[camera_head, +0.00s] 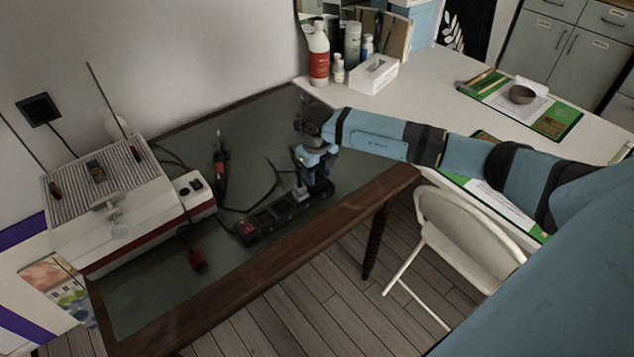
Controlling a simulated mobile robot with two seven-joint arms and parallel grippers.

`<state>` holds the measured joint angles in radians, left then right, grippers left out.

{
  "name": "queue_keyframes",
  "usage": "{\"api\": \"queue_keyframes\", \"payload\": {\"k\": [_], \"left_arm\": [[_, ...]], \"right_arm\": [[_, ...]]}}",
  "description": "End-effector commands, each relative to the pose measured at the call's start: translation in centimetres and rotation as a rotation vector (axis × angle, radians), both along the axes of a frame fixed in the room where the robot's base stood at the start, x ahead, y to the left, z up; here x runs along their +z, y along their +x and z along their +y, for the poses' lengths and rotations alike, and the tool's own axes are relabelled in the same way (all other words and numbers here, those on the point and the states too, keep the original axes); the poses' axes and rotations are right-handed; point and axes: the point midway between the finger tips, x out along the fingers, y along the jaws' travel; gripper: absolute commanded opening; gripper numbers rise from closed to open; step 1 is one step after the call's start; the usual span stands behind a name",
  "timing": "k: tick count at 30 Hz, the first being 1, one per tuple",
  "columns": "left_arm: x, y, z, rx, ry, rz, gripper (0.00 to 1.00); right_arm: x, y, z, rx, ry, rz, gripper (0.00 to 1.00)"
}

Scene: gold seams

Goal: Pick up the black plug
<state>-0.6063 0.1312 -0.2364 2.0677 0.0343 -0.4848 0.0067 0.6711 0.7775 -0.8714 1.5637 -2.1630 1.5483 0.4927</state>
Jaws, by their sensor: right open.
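My right gripper (308,184) points down over the far right end of a black power strip (268,219) on the dark green table. The gripper is open. A small dark piece that may be the black plug (299,193) shows by the fingers at the strip; the gripper partly hides it, and I cannot tell whether they touch. A black cable (275,178) loops beside the strip toward the gripper. A red plug (197,259) lies near the table's front left. My left gripper is not in view.
A white and red device (112,205) with antennas stands at the table's left, beside a white socket box (192,190). A red and black item (220,153) stands behind. A white desk (420,85) holds bottles and a tissue box (373,74). A white chair (465,235) stands in front.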

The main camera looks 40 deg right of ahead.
Motion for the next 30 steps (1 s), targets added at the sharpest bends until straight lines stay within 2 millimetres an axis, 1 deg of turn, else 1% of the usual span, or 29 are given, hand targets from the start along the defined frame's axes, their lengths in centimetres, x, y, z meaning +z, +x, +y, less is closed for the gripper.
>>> {"api": "queue_keyframes", "payload": {"k": [1,3,9,10,11,12,14,15,24,26,30], "left_arm": [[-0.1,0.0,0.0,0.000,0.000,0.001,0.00],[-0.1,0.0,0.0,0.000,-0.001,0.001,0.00],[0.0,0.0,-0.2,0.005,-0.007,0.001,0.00],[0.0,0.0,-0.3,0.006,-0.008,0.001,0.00],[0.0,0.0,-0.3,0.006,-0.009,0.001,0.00],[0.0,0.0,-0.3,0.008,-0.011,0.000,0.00],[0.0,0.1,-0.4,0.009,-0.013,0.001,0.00],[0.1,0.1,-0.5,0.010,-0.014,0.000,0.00],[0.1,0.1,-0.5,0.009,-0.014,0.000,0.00],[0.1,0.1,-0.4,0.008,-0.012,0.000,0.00],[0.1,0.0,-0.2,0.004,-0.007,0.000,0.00]], "right_arm": [[-0.8,0.0,0.1,0.000,0.001,0.000,0.45],[-1.4,0.0,0.1,-0.001,0.001,-0.001,0.45],[-1.5,0.0,0.0,0.000,0.001,-0.001,0.45],[-1.5,0.0,0.0,0.000,0.001,-0.001,0.40],[-1.5,0.0,0.0,0.000,0.001,-0.001,0.33],[-1.5,0.0,0.0,0.000,0.001,-0.001,0.24],[-1.4,0.0,0.0,0.000,0.001,-0.001,0.10],[-1.4,0.0,0.0,0.000,0.001,-0.001,0.01],[-1.3,0.0,0.0,0.000,0.001,-0.002,0.00],[-1.0,0.1,0.0,0.000,0.001,-0.003,0.00],[0.3,0.1,0.0,0.001,0.000,-0.004,0.00]]}}
